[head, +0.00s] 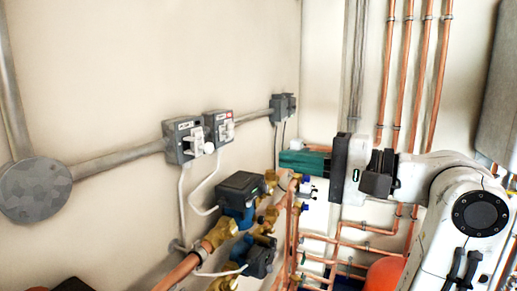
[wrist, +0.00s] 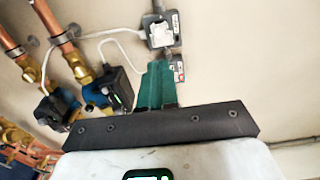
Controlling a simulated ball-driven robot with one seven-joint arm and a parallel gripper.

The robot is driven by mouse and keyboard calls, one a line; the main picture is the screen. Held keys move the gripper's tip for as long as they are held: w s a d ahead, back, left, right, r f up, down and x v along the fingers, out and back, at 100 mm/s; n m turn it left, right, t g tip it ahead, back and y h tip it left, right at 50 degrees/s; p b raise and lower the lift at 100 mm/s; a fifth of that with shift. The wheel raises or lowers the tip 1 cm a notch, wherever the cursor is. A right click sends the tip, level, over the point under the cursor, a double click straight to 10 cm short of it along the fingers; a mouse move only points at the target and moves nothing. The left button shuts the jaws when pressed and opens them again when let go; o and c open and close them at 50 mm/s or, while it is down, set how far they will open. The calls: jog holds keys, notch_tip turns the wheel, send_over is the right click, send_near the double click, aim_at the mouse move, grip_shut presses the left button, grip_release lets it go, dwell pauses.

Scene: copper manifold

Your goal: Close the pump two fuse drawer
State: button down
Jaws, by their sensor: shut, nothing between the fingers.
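Two grey fuse units are mounted on the wall: a left one (head: 176,141) and a right one (head: 216,119), which has a red label. Each has a white front part, and the left unit's white part (head: 197,141) stands out from its box. The lettering is too small to read, so I cannot tell which is pump two. In the wrist view one unit (wrist: 160,33) is in clear sight; the other (wrist: 178,68) is partly hidden behind my fingers. My gripper (head: 283,160) has green fingers, shut and empty, right of the units and apart from them. It also shows in the wrist view (wrist: 157,68).
Blue-bodied pumps with dark boxes (head: 240,187) and brass fittings sit below the units. White cables (head: 205,190) hang from the units. A grey conduit (head: 115,160) runs along the wall. Copper pipes (head: 425,70) stand behind my arm. The wall above the units is clear.

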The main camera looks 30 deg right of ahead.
aim_at(209, 148)
jog(key=p+x, duration=0.3)
jog(key=x, duration=1)
jog(key=shift+w+a+f, duration=0.1)
jog(key=shift+w+a, duration=0.1)
jog(key=shift+a, duration=0.1)
jog(key=p+x, duration=0.1)
jog(key=x, duration=0.2)
jog(key=shift+w+a, duration=0.15)
jog(key=shift+a, duration=0.05)
jog(key=shift+d, duration=0.1)
